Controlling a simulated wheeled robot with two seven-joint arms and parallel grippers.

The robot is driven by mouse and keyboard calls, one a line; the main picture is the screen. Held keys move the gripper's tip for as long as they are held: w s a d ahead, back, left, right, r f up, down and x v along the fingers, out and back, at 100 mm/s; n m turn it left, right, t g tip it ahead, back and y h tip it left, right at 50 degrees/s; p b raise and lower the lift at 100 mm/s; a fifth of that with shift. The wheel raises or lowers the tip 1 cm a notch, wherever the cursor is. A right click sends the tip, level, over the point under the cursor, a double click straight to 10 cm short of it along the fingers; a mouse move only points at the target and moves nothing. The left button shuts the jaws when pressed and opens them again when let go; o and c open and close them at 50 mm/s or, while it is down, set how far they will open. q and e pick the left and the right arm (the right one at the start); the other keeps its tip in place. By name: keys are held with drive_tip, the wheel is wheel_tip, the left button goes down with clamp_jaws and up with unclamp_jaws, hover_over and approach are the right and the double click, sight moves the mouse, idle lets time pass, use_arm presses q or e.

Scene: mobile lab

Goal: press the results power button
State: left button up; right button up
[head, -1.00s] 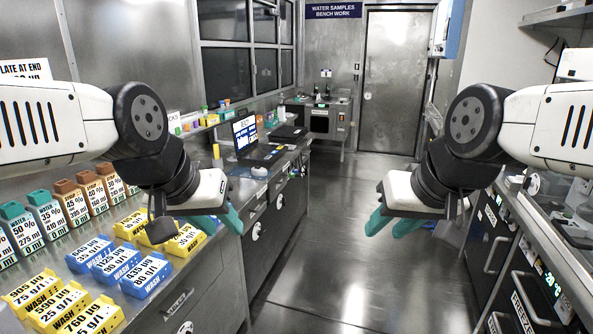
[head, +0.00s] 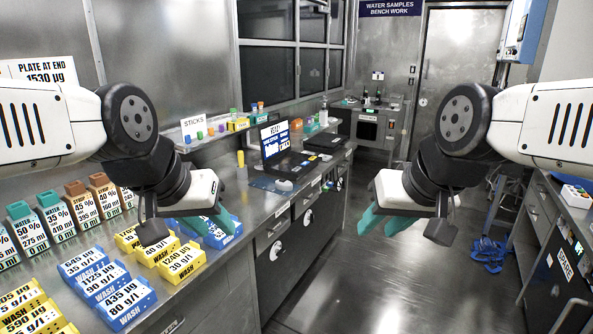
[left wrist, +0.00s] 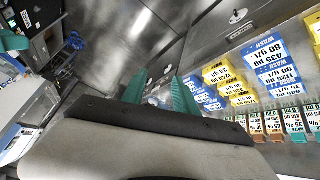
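No button labelled as a results power button can be made out. An open laptop (head: 284,150) with a lit screen stands on the left bench beyond the boxes; its small keys are too small to read. A second dark, flat device (head: 325,142) lies behind it. My left gripper (head: 210,224) hangs over the left bench edge near the wash boxes, short of the laptop. In the left wrist view its teal fingers (left wrist: 160,88) are apart with nothing between them. My right gripper (head: 383,220) is over the aisle floor, its teal fingers apart and empty.
Yellow and blue wash boxes (head: 112,290) and labelled bottles (head: 70,217) crowd the near left bench. A shelf (head: 215,137) holds small coloured items. The aisle floor (head: 390,285) is clear. A blue tangle (head: 487,252) lies by the stool at right. A right-hand bench (head: 560,205) borders the aisle.

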use_arm(q)
clamp_jaws()
idle(1.5)
